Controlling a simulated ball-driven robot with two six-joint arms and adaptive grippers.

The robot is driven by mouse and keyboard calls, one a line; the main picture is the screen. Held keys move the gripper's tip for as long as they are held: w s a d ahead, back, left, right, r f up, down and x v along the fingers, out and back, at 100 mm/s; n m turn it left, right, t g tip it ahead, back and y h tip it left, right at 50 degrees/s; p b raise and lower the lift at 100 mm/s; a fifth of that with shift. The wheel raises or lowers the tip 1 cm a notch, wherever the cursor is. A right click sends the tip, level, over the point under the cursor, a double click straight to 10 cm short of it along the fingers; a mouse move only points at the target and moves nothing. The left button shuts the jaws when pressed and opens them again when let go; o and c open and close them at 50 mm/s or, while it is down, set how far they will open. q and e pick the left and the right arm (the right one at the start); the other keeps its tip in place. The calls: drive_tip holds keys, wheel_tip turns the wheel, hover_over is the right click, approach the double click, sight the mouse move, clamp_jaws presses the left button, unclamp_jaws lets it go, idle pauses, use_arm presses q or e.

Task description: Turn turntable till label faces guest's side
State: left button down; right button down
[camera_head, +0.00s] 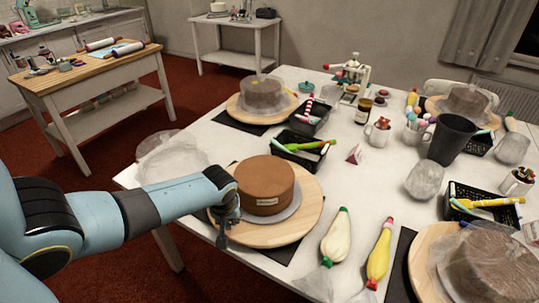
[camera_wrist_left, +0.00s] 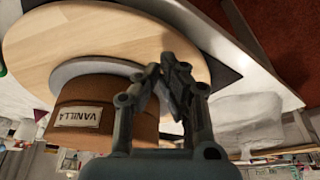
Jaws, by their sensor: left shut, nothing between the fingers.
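A brown cake (camera_head: 265,184) stands on a grey board (camera_head: 284,215) on a round wooden turntable (camera_head: 307,205) near the table's left front. A pale label (camera_head: 267,201) is on the cake's side, toward the near side of the table in the head view. In the left wrist view the label (camera_wrist_left: 79,116) reads roughly "VANILLA", and the turntable (camera_wrist_left: 60,40) appears upside down. My left gripper (camera_head: 223,240) is shut and empty at the turntable's left front rim; it also shows in the left wrist view (camera_wrist_left: 178,68), over the rim. Whether it touches is unclear. My right gripper is out of view.
Piping bags, one cream (camera_head: 336,238) and one yellow (camera_head: 379,256), lie right of the turntable. A black basket (camera_head: 299,158) stands behind it. Wrapped cakes (camera_head: 263,92) stand on other turntables. A black cup (camera_head: 450,140) and a clear plastic wrap (camera_head: 170,158) are also on the table.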

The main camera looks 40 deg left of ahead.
use_arm(q)
drive_tip(key=shift+f, duration=0.15)
drive_tip(key=w+d, duration=0.1)
drive_tip(key=d, duration=0.2)
drive_tip(key=w+d, duration=0.1)
drive_tip(key=d, duration=0.2)
drive_tip(key=w+d, duration=0.1)
drive_tip(key=d, duration=0.2)
drive_tip(key=shift+w+d, duration=0.2)
drive_tip(key=w+d+b, duration=0.1)
drive_tip(key=w, duration=0.2)
drive_tip(key=w+d+b, duration=0.1)
drive_tip(key=w+b, duration=0.1)
drive_tip(key=w, duration=0.1)
drive_tip(key=w+d+b, duration=0.1)
drive_tip(key=w+b, duration=0.1)
drive_tip(key=w, duration=0.1)
drive_tip(key=shift+d+f, duration=0.2)
drive_tip(key=shift+d, duration=0.2)
drive_tip(key=shift+w+d+r, duration=0.1)
drive_tip(key=shift+w, duration=0.05)
drive_tip(key=shift+r, duration=0.15)
